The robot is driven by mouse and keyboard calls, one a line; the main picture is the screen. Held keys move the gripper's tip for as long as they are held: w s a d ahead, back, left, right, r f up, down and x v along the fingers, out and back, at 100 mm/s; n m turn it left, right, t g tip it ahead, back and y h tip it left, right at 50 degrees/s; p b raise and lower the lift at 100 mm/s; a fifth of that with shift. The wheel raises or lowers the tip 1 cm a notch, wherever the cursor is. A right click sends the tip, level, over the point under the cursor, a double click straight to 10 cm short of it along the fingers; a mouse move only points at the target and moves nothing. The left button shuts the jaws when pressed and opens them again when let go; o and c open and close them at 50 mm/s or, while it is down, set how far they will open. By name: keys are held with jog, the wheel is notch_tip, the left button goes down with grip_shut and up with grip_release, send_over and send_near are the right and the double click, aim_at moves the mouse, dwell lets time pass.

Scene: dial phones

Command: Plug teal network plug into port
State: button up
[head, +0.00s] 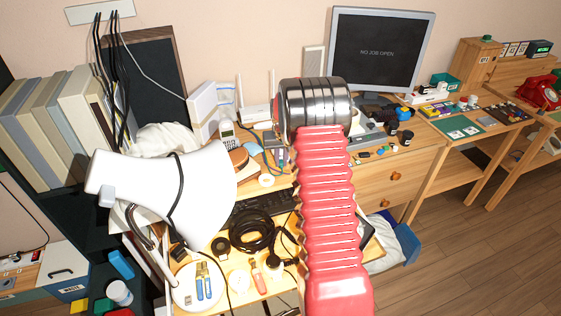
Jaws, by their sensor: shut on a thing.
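My arm (325,205), with red ribbed bellows, reaches up the middle of the head view over the desk. It ends in a banded steel wrist (315,105). The fingers of my gripper are hidden behind this wrist, so what they hold cannot be seen. I cannot make out the teal network plug. A white router (256,116) with upright antennas stands at the back of the desk, left of the wrist. Its ports are too small to tell. A small light-blue thing (253,148) and thin cables lie in front of it.
A large white desk lamp (165,195) stands close on the left. A monitor (380,52) stands at the back right. A black cable coil (255,230) and a keyboard (262,205) lie in front. A cordless phone (227,136) stands left of the router. The desk is crowded.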

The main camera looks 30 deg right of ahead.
jog(key=shift+w, duration=0.15)
jog(key=o, duration=0.9)
jog(key=shift+r, duration=0.1)
jog(key=r, duration=0.4)
jog(key=s+r, duration=0.1)
jog(key=r, duration=0.3)
jog(key=s+a+r, duration=0.1)
jog(key=r, duration=0.4)
jog(key=shift+s+r, duration=0.1)
jog(key=shift+s, duration=0.1)
jog(key=shift+s, duration=0.15)
